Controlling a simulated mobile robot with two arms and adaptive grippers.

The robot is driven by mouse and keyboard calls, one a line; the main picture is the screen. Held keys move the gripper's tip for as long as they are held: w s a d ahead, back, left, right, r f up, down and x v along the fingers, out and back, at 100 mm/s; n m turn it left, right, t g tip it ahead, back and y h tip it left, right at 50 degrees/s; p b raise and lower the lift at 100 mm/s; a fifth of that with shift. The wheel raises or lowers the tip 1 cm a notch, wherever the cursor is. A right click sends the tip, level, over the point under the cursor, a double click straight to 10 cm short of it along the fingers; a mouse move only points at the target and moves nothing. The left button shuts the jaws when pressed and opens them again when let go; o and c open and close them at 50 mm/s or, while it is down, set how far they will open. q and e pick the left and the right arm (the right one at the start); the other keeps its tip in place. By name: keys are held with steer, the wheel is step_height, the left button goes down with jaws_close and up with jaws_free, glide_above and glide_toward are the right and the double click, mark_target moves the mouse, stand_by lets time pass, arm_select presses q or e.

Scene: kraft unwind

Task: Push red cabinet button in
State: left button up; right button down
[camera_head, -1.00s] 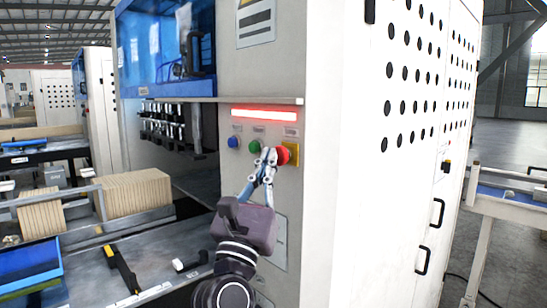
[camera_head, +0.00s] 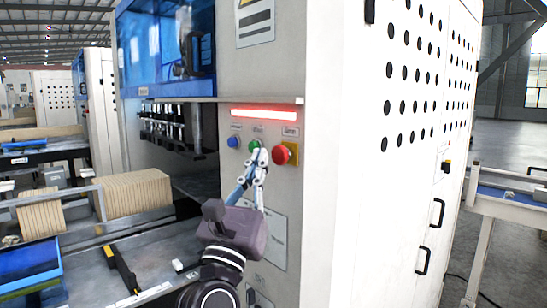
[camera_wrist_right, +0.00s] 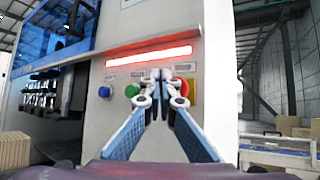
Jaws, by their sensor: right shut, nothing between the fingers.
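The red button (camera_head: 280,155) sits on a yellow plate (camera_head: 293,151) on the cabinet's front panel, right of a green button (camera_head: 255,145) and a blue button (camera_head: 233,142). My right gripper (camera_head: 259,153) is shut and empty. In the head view its tips overlap the lower part of the green button, left of the red one; I cannot tell whether they touch the panel. In the right wrist view the shut fingers (camera_wrist_right: 163,76) stand between the green button (camera_wrist_right: 131,91) and the red button (camera_wrist_right: 184,88), covering part of the red one. My left gripper is not in view.
A red light bar (camera_head: 263,114) glows above the buttons, under a thin ledge (camera_head: 262,100). The white cabinet side (camera_head: 350,190) lies to the right. Cardboard stacks (camera_head: 134,193) stand on the conveyor at left.

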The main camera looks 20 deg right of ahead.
steer(key=a, duration=0.1)
steer(key=s+a, duration=0.1)
steer(key=a, duration=0.1)
steer(key=a+b, duration=0.1)
steer(key=shift+s+a, duration=0.3)
steer(key=shift+s, duration=0.05)
stand_by(0.4)
